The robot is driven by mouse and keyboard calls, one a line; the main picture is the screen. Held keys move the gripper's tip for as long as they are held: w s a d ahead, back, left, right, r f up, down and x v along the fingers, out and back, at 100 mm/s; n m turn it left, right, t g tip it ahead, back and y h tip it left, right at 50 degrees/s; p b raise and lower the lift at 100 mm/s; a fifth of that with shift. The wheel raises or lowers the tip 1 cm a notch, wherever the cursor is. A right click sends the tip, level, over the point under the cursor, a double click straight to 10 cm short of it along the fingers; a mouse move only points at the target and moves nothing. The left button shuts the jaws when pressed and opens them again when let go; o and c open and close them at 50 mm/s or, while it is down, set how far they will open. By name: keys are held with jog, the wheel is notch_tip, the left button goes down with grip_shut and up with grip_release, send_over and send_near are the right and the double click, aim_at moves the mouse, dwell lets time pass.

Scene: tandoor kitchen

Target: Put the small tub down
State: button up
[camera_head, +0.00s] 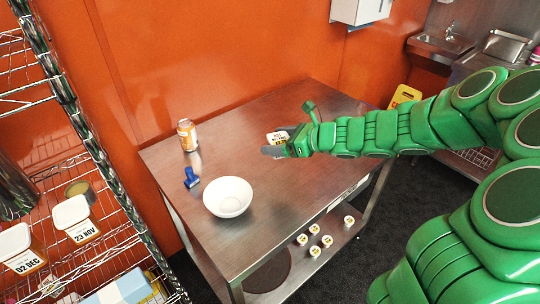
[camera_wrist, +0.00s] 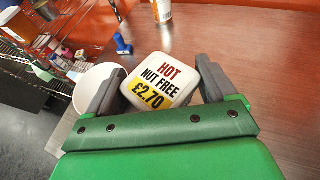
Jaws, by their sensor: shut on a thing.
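The small tub (camera_wrist: 158,82) has a white lid with a label reading "HOT NUT FREE £2.70". It sits between the two grey fingers of my gripper (camera_wrist: 152,92), which is shut on it. In the head view the tub (camera_head: 278,137) and my gripper (camera_head: 276,146) are over the steel table (camera_head: 255,120), toward its back right part. I cannot tell whether the tub touches the table top. The tub's underside is hidden.
A white bowl (camera_head: 228,196), a blue tool (camera_head: 191,178) and an orange-labelled can (camera_head: 187,134) stand on the table's left half. Several small tubs (camera_head: 314,250) are on the lower shelf. A wire rack (camera_head: 125,215) with labelled containers is at left. The table's right part looks clear.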

jog(key=shift+w+f, duration=0.2)
jog(key=shift+w, duration=0.15)
jog(key=w+a+f, duration=0.1)
jog(key=w+f, duration=0.1)
jog(key=w, duration=0.2)
jog(key=w+a+f, duration=0.1)
jog(key=w+f, duration=0.2)
jog(key=w+a+f, duration=0.1)
jog(key=w+f, duration=0.2)
jog(key=w, duration=0.1)
jog(key=shift+w+a+f, duration=0.1)
jog(key=shift+w+a, duration=0.05)
jog(key=shift+w, duration=0.15)
jog(key=shift+w+a+f, duration=0.2)
jog(key=shift+w+f, duration=0.35)
jog(key=shift+f, duration=1.65)
jog(key=shift+f, duration=0.15)
jog(key=o, duration=0.9)
jog(key=shift+o, duration=0.2)
